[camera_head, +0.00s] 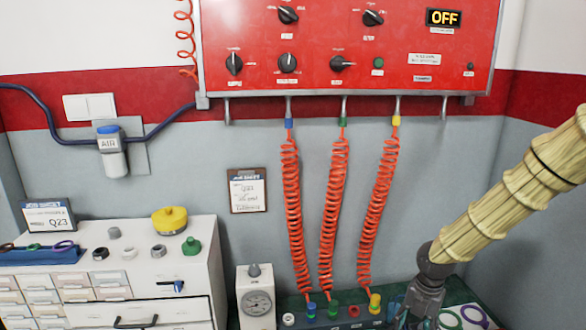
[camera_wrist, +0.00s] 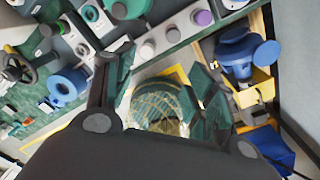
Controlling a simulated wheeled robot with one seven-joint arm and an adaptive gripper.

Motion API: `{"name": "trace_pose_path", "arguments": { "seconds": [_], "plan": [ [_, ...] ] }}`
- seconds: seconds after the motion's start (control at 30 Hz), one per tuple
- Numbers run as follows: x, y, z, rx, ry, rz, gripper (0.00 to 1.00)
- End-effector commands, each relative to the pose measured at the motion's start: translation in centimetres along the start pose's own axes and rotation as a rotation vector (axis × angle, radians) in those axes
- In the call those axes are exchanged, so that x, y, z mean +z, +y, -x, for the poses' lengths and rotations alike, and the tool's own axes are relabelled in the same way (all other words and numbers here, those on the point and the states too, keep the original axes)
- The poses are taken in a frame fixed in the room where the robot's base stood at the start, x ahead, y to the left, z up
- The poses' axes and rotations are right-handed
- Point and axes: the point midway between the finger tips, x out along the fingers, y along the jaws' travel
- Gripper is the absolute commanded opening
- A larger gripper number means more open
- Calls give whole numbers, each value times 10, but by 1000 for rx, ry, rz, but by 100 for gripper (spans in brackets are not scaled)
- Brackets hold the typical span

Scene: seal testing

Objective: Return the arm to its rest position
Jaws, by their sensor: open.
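My arm (camera_head: 510,195), with a yellow ribbed sleeve, reaches in from the right in the head view. My gripper (camera_head: 415,312) points down at its lower end, at the right end of the green bench, with its tips near the bottom picture edge. In the wrist view my gripper (camera_wrist: 160,85) has its two fingers wide apart. A greenish round, glassy thing (camera_wrist: 160,105) shows between them, further off; nothing appears held. The view is tilted, and the gripper body hides its lower middle.
A red panel (camera_head: 400,50) reading OFF hangs above, with orange coiled hoses (camera_head: 328,210) below it. Green and purple rings (camera_head: 472,314) lie right of my gripper. A gauge box (camera_head: 256,300) and white drawer cabinet (camera_head: 190,265) stand left.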

Motion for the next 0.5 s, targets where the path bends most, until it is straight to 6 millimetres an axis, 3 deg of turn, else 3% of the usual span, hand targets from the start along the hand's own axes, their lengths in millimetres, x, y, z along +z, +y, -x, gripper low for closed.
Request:
{"name": "trace_pose_path", "arguments": {
  "seconds": [0.37, 0.5],
  "plan": [
    [-44, 1, -64, 24, 62, -265, 55],
    [-69, -1, -96, 29, 94, -420, 55]
  ]
}}
